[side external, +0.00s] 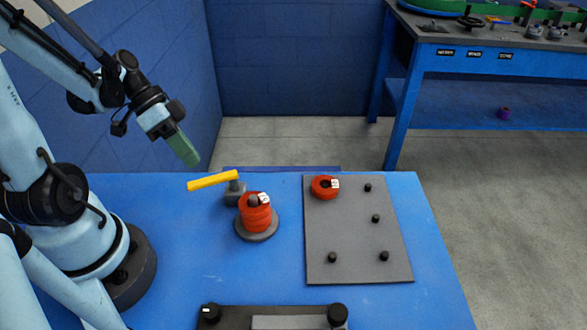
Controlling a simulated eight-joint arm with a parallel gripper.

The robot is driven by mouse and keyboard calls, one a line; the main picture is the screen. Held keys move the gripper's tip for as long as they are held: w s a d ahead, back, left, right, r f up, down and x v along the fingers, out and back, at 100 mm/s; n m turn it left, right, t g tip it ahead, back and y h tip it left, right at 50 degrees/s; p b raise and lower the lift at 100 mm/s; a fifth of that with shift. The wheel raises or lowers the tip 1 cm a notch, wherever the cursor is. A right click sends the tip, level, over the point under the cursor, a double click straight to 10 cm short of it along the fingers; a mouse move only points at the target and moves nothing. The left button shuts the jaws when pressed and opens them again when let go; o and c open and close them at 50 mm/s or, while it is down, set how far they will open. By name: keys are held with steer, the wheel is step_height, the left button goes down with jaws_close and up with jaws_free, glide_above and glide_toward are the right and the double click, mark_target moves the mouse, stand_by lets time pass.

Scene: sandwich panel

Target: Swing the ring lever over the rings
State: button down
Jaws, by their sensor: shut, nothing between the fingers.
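The yellow ring lever (211,181) sits on a grey pivot block (235,191) and points to the left, away from the rings. The red rings (255,218) are stacked on a post with a round grey base (257,235), in front and to the right of the pivot. My gripper (187,157) has green fingers, shut and empty. It is above and to the left of the lever, apart from it. The far side of the ring stack is hidden.
A grey panel (350,264) with several black pegs lies to the right; a red ring (322,188) sits at its top left corner. A dark fixture (270,312) with black knobs is at the front edge. Blue table (180,270) is bare left of the stack.

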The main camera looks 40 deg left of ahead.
mark_target(190, 187)
steer(key=shift+s+d, duration=0.4)
steer(key=shift+d, duration=0.45)
steer(key=shift+s+d, duration=0.35)
steer(key=shift+d, duration=0.45)
steer(key=shift+s+d+n+t, duration=0.2)
steer(key=shift+n+t, duration=0.2)
steer(key=shift+n, duration=0.2)
steer(key=shift+s+d+n+t+y, duration=0.1)
steer(key=shift+n+t+y, duration=0.2)
steer(key=shift+n, duration=0.2)
steer(key=shift+s+d+n+t, duration=0.1)
steer(key=shift+s+n+t, duration=0.05)
steer(key=shift+n+t, duration=0.2)
steer(key=shift+s+d, duration=0.35)
steer(key=shift+d, duration=0.3)
steer(key=shift+s+d, duration=0.35)
steer(key=shift+d, duration=0.35)
steer(key=shift+r, duration=0.1)
steer(key=v, duration=1.2)
